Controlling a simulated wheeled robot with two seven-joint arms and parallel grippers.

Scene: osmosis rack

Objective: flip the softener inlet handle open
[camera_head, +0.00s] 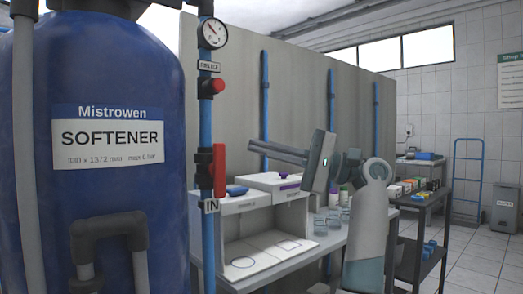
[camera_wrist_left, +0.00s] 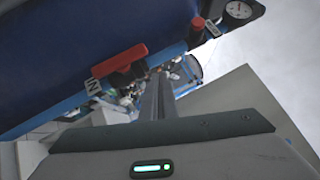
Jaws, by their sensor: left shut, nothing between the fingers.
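The softener inlet handle (camera_head: 219,170) is a red lever on a black valve (camera_head: 203,170) on the blue pipe, above the "IN" tag (camera_head: 211,206). It stands upright, roughly along the pipe. In the left wrist view the red handle (camera_wrist_left: 120,62) lies left of my fingertips, with the "IN" tag (camera_wrist_left: 93,86) below it. My left gripper (camera_head: 252,146) comes from the right with its fingers pointing left toward the pipe. The fingers are shut and empty, and a gap shows between them and the handle. In the left wrist view my left gripper (camera_wrist_left: 158,77) points upward. My right gripper is not seen.
The blue softener tank (camera_head: 95,215) fills the left side. A red knob (camera_head: 217,86) and a gauge (camera_head: 212,33) sit higher on the pipe. A bench (camera_head: 345,245) with a white unit (camera_head: 245,215) and jars stands behind. A dark cart (camera_head: 405,245) is at right.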

